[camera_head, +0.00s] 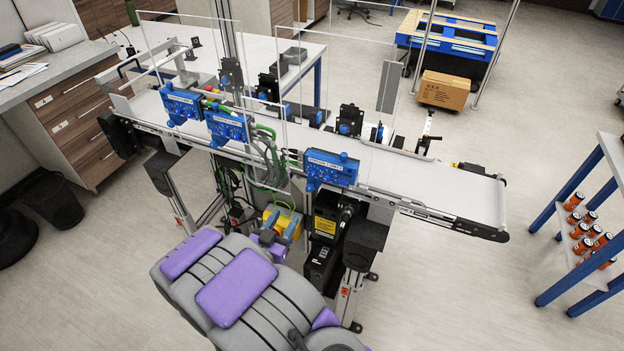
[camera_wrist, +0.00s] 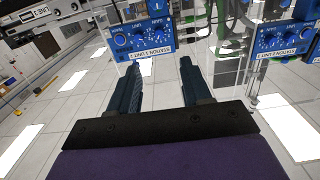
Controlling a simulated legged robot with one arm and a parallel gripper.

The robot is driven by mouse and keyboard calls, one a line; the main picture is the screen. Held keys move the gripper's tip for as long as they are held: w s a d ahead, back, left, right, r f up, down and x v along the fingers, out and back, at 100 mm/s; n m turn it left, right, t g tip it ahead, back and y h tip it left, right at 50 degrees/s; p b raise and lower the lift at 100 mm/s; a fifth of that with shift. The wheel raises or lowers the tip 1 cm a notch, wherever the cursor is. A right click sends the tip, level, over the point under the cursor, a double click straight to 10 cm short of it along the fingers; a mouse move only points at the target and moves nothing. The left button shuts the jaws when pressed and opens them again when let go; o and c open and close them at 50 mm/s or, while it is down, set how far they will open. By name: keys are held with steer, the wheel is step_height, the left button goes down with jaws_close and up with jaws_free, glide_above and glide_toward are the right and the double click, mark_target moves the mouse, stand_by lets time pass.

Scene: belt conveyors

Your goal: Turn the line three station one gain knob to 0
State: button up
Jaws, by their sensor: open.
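Three blue station boxes with knobs are fixed along the front of the conveyor: a left one (camera_head: 182,105), a middle one (camera_head: 228,127) and a right one (camera_head: 331,168). In the wrist view, one blue box (camera_wrist: 141,40) with dials and a label strip is just beyond the fingertips, and another blue box (camera_wrist: 283,40) is at the right edge. I cannot tell the knob settings. My gripper (camera_wrist: 160,66) is open and empty, its fingers apart and pointing toward the nearer box, with no contact visible.
The conveyor belt (camera_head: 450,180) runs behind the boxes. Green hoses and cables (camera_head: 268,155) hang between the middle and right boxes. A yellow box (camera_head: 282,222) sits low near my gripper. A blue-legged shelf (camera_head: 590,235) with orange cans stands right; floor between is clear.

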glide_toward(312, 176)
steer(key=x, duration=0.6)
steer(key=shift+w+d+f+b, duration=0.15)
steer(key=shift+w+b, duration=0.25)
steer(key=shift+w, duration=0.7)
steer(key=shift+d, duration=0.1)
steer(key=shift+d, duration=0.1)
jaws_close()
